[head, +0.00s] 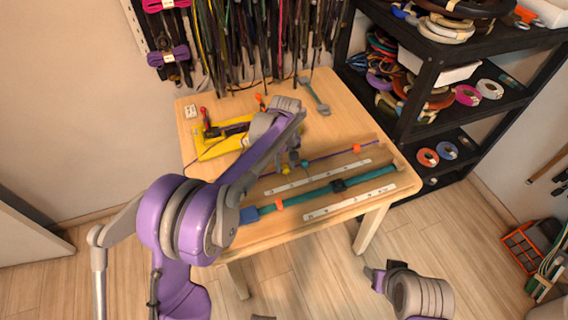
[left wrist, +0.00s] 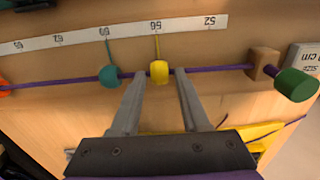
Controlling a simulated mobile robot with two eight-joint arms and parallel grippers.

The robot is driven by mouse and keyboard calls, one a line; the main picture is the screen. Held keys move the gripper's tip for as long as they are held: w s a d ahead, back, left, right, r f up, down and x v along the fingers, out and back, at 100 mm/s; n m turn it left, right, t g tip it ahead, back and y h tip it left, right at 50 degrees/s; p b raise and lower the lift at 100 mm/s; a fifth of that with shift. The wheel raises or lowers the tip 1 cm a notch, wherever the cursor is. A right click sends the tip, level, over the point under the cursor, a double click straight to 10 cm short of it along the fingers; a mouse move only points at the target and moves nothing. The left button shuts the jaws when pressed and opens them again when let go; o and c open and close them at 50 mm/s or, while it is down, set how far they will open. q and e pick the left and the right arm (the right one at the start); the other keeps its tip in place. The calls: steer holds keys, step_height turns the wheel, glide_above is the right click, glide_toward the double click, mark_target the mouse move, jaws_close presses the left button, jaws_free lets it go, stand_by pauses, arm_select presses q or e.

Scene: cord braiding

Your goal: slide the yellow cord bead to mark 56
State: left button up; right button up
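The yellow cord bead (left wrist: 159,71) is threaded on a purple cord (left wrist: 222,69). Its thin yellow pointer reaches up to the white scale strip (left wrist: 85,35), at or very near the 56 label, which appears upside down. My left gripper (left wrist: 160,75) is open, with one fingertip on each side of the yellow bead and a visible gap to each. In the head view, my left gripper (head: 293,163) is over the cord on the table, and the yellow bead (head: 285,169) shows small beside it. My right gripper (head: 376,279) is low and away from the table; its fingers are unclear.
A teal bead (left wrist: 110,76) sits on the same cord just outside the left fingertip. A wooden block (left wrist: 263,63) and green knob (left wrist: 295,85) are at the cord's right. An orange bead (head: 357,148) is farther along. A second teal cord (head: 310,194) lies nearer the front.

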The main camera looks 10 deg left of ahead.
mark_target(285, 166)
arm_select(q)
steer(key=shift+o, duration=0.5)
step_height(285, 166, up, 11)
steer(key=shift+p, duration=0.4)
steer(key=shift+f, duration=0.1)
steer(key=s+a+r+m+t+p, duration=0.1)
steer(key=s+a+r, duration=0.2)
steer(key=s, duration=0.4)
steer(key=s+a+r+m+t+p, duration=0.2)
steer(key=s+r, duration=0.1)
steer(key=s, duration=0.4)
steer(key=s+a+f+m+t+p, duration=0.1)
steer(key=s+f, duration=0.1)
steer(key=s, duration=0.5)
steer(key=s+a+f+m+t+p, duration=0.1)
steer(key=s+a+f+m, duration=0.1)
steer(key=s, duration=0.6)
steer(key=shift+s+a, duration=0.15)
steer(key=shift+s, duration=0.1)
